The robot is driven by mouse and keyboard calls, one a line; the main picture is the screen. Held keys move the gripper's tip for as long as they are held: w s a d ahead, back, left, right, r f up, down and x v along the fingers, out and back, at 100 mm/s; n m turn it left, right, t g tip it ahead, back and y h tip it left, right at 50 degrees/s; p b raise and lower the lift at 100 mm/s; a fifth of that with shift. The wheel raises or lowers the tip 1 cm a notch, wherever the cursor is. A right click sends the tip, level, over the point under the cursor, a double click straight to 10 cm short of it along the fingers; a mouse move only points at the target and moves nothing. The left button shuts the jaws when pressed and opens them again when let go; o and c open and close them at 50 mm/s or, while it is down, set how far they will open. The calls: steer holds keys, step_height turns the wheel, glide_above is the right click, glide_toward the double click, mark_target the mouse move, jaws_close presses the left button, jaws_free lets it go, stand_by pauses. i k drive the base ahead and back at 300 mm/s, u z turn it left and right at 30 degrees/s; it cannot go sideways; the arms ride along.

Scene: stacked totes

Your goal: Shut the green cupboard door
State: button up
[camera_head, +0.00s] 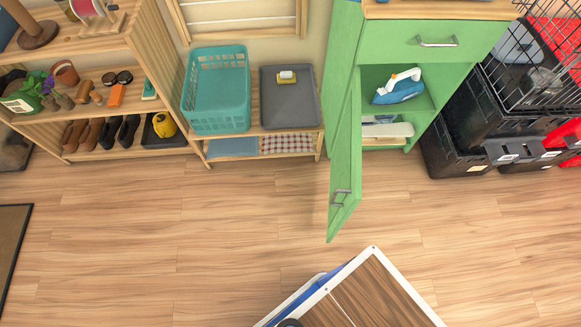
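The green cupboard (408,28) stands against the back wall, right of the middle. Its green door (345,165) is hinged on the left and stands wide open, jutting out into the room over the floor. A metal handle (341,196) sits near the door's free edge. Inside the cupboard, a blue and white iron (399,87) rests on the upper shelf. A pale flat item (387,131) lies on the lower shelf. A closed drawer with a metal handle (437,42) is above the opening. My gripper is not in view.
Black totes (458,158) are stacked right of the cupboard, with a wire crate (540,60) on top. Left of it, a low wooden bench holds a teal basket (217,90) and a grey tray (290,98). A shoe shelf (130,152) stands farther left.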

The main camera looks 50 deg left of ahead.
mark_target(346, 186)
steer(key=u, duration=1.35)
steer(key=i, duration=0.5)
steer(key=z, duration=0.75)
steer(key=k, duration=0.4)
steer(key=u, duration=0.7)
